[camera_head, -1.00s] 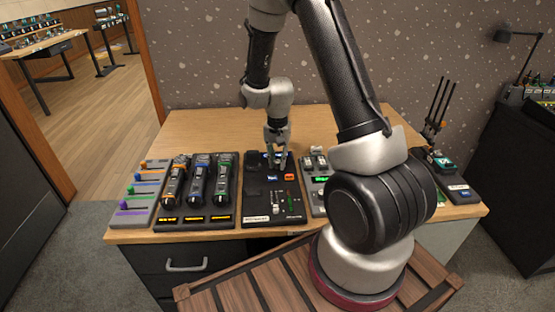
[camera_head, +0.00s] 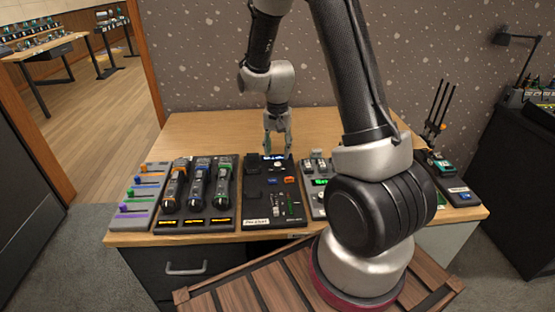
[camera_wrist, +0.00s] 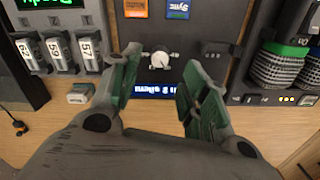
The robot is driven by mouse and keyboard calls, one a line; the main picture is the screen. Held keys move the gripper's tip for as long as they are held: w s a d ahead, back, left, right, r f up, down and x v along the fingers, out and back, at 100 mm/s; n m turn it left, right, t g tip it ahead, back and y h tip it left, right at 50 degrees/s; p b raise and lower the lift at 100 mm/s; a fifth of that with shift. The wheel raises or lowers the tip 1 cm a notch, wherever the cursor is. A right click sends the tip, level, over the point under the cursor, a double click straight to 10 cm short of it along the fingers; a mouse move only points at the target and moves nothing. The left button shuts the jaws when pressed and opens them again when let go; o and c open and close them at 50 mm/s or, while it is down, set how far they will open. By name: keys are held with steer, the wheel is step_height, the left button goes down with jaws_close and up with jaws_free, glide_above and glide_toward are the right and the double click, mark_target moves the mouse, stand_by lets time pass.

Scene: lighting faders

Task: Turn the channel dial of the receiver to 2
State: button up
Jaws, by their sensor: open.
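The receiver (camera_head: 262,203) is the black panel in the middle of the table. Its lit blue display (camera_head: 273,157) is near the top edge and shows upside down in the wrist view (camera_wrist: 154,90). A white round dial (camera_wrist: 159,60) sits beside the display; I cannot tell which number it points to. My gripper (camera_head: 277,152) hangs above the back end of the receiver. In the wrist view my two green-padded fingers (camera_wrist: 155,88) are spread apart with nothing between them; the dial lies beyond the fingertips, in line with the gap.
Orange (camera_wrist: 135,8) and blue (camera_wrist: 178,9) buttons lie beyond the dial. A panel with several chunky handsets (camera_head: 196,222) and a panel of coloured sliders (camera_head: 133,222) stand to the left. Another device (camera_head: 317,205) is close on the right.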

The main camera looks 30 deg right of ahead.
mark_target(278, 164)
step_height(278, 164, up, 6)
steer(key=shift+r, duration=0.25)
stand_by(0.5)
